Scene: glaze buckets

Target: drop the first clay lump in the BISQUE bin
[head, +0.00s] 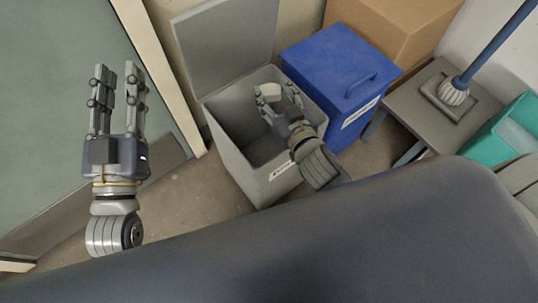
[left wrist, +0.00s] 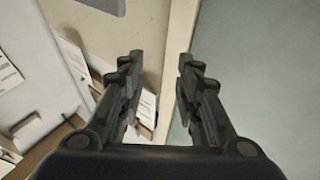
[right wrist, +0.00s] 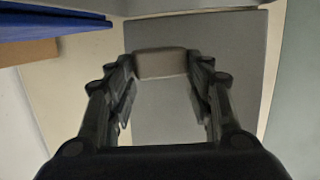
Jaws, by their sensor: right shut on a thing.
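A pale clay lump (head: 269,90) is between the fingers of my right gripper (head: 268,97), which is shut on it. The lump also shows between the fingertips in the right wrist view (right wrist: 161,63). The right gripper is over the mouth of a grey bin (head: 237,160) whose lid (head: 228,45) stands open at the back. A label on the bin's front is partly hidden by my right arm, so I cannot read it. My left gripper (head: 103,75) is open and empty, to the left of the bin; its spread fingers also show in the left wrist view (left wrist: 160,60).
A blue bin (head: 335,75) with a shut lid and a label stands right of the grey bin. A cardboard box (head: 395,30) is behind it. A small grey table (head: 408,105) at the right bears a brush-like tool (head: 453,92) with a blue handle. A teal container (head: 500,135) is at the far right.

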